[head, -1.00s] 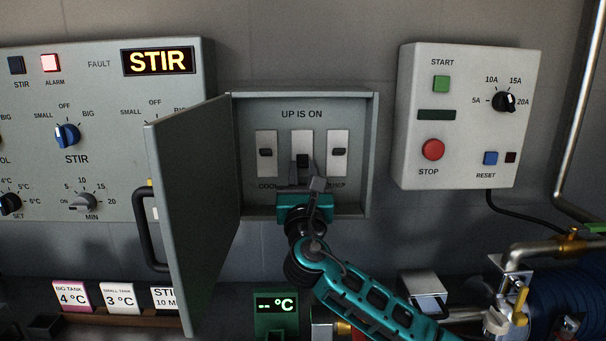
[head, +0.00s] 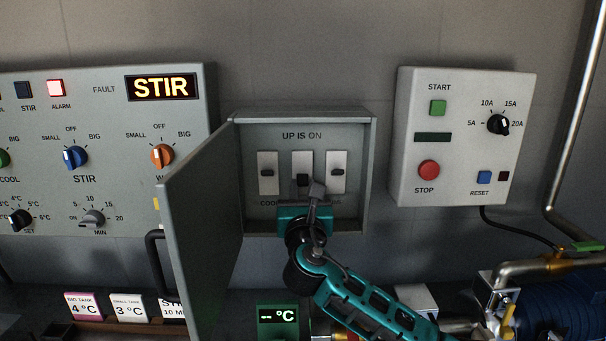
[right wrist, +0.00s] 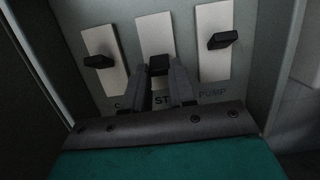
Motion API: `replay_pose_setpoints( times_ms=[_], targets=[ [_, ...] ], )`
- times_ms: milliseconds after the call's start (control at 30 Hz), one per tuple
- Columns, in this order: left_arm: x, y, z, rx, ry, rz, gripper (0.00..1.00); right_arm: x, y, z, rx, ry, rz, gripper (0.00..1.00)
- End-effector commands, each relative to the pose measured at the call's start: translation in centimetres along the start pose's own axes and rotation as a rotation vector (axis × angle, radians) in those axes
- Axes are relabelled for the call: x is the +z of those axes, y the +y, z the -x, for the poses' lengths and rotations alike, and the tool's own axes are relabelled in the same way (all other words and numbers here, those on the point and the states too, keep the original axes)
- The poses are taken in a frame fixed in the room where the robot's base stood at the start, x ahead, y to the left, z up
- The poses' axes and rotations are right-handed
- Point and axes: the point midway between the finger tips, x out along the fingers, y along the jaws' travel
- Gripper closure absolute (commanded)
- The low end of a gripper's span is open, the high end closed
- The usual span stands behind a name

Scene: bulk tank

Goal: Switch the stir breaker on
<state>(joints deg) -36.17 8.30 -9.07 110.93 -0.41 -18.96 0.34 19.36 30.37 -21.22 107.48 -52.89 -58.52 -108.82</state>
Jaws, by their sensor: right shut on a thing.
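The stir breaker is the middle of three switches in the open grey breaker box. Its black lever (head: 302,180) sits lower on its white plate than the levers on either side, and it also shows in the right wrist view (right wrist: 158,65). The box is marked UP IS ON. My right gripper (head: 304,188) reaches in from below, its fingers shut on the lever; the fingertips show in the right wrist view (right wrist: 162,80). The gripper partly hides the STIR label. My left gripper is not in view.
The cool breaker (head: 266,172) and pump breaker (head: 337,171) flank the lever closely. The box door (head: 200,230) stands open at the left. A lit STIR display (head: 161,87) and lit red alarm lamp (head: 56,88) are on the left panel; a start/stop box (head: 462,140) hangs right.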

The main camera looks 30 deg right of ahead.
Motion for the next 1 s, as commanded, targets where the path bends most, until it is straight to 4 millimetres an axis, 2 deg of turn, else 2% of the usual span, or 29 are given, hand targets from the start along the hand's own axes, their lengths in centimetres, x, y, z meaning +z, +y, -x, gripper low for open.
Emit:
replay_pose_setpoints(
  times_ms=[33,233,700,1000],
  targets=[
    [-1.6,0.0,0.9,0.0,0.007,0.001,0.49,0.9,0.1,-0.1,0.002,0.029,-0.001,1.0],
    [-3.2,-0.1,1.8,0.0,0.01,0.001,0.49,1.4,0.1,-0.1,0.002,0.157,-0.003,1.0],
    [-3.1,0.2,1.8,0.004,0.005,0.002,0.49,3.2,0.0,-0.7,-0.001,0.565,0.001,1.0],
    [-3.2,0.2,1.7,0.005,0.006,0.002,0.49,3.9,0.0,-1.2,-0.001,0.735,0.001,1.0]
  ],
)
